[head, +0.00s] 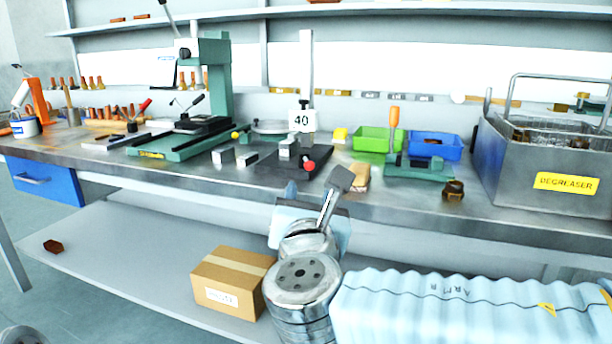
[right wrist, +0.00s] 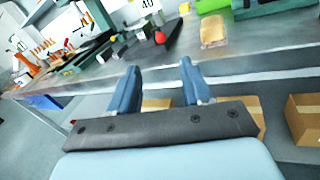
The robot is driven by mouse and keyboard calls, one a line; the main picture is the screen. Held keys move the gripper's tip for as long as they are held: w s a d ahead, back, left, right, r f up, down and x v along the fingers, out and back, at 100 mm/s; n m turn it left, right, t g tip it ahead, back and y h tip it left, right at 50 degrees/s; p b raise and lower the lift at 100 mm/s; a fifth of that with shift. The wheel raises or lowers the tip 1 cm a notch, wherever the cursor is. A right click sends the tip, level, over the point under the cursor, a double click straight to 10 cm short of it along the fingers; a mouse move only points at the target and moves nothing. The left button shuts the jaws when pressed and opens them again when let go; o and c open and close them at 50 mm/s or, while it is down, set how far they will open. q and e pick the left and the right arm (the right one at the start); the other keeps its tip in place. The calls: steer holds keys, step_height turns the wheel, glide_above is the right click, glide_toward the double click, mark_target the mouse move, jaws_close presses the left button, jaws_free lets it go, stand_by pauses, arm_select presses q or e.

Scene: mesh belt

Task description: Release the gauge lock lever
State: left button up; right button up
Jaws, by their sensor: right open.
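The gauge is a tall pale column with a white "40" display (head: 302,120) and a dark base (head: 283,163) on the bench. A lever with a red ball knob (head: 309,166) sits low at its front. The knob also shows in the right wrist view (right wrist: 160,37), near the top middle. I cannot tell whether this lever is locked. My right gripper (head: 308,188) is in front of the bench edge, short of the knob and apart from it. Its two blue fingers are open and empty in the right wrist view (right wrist: 160,67).
Small metal blocks (head: 223,156) and a green press (head: 170,143) stand left of the gauge. A tan block (head: 358,176), green bin (head: 371,133), blue bin (head: 460,147) and degreaser tank (head: 510,180) are to the right. A cardboard box (head: 245,260) sits on the lower shelf.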

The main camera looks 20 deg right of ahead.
mark_target(310, 168)
steer(key=p+x, duration=0.1)
steer(key=x, duration=1.2)
steer(key=shift+s+f, duration=0.1)
